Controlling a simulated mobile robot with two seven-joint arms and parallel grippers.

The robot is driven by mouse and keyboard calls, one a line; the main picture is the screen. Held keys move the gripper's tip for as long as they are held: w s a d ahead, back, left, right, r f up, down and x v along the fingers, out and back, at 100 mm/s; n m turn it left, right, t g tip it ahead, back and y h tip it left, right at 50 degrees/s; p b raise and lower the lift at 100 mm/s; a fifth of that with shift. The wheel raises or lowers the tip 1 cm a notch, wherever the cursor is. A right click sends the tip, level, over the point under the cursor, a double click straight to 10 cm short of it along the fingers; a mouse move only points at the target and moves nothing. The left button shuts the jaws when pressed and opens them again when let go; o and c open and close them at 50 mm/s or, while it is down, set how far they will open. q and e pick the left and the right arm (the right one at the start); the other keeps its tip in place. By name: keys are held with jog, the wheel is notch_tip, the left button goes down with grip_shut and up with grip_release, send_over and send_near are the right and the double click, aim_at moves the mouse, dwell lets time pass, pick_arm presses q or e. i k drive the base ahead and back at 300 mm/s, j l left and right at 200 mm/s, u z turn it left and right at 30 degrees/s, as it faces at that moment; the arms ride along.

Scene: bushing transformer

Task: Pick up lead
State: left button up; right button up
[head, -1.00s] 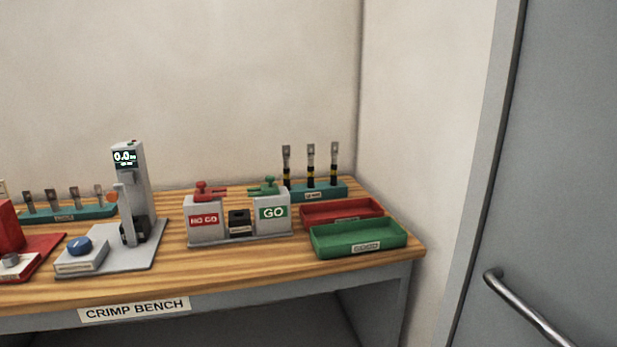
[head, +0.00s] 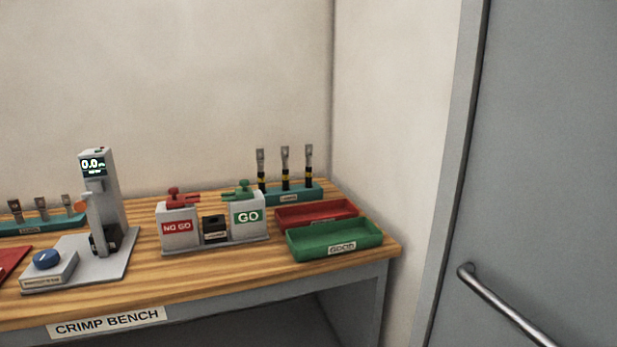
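Three leads (head: 285,168) stand upright in a teal rack (head: 313,192) at the back right of the bench. Each has a metal lug on top and a black body with a yellow band. The leftmost lead is partly hidden low down by the green clamp of the GO gauge (head: 248,216). Another teal rack (head: 42,226) at the left holds several shorter pieces with metal lugs (head: 40,206). Neither of my grippers shows in the head view.
The wooden bench (head: 190,277) carries a NO GO gauge (head: 178,226), a tester with a display (head: 99,185), a blue-knobbed box (head: 47,262), a red tray (head: 310,207) and a green GOOD tray (head: 372,238). A grey door with a handle (head: 515,312) stands at right.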

aim_at(284, 157)
jog(key=u, duration=3.45)
jog(key=z, duration=2.8)
jog(key=i+l+z, duration=0.1)
jog(key=z, duration=0.35)
jog(key=i+z, duration=0.15)
jog(key=z, duration=0.3)
jog(key=i+z, duration=0.15)
jog(key=z, duration=0.35)
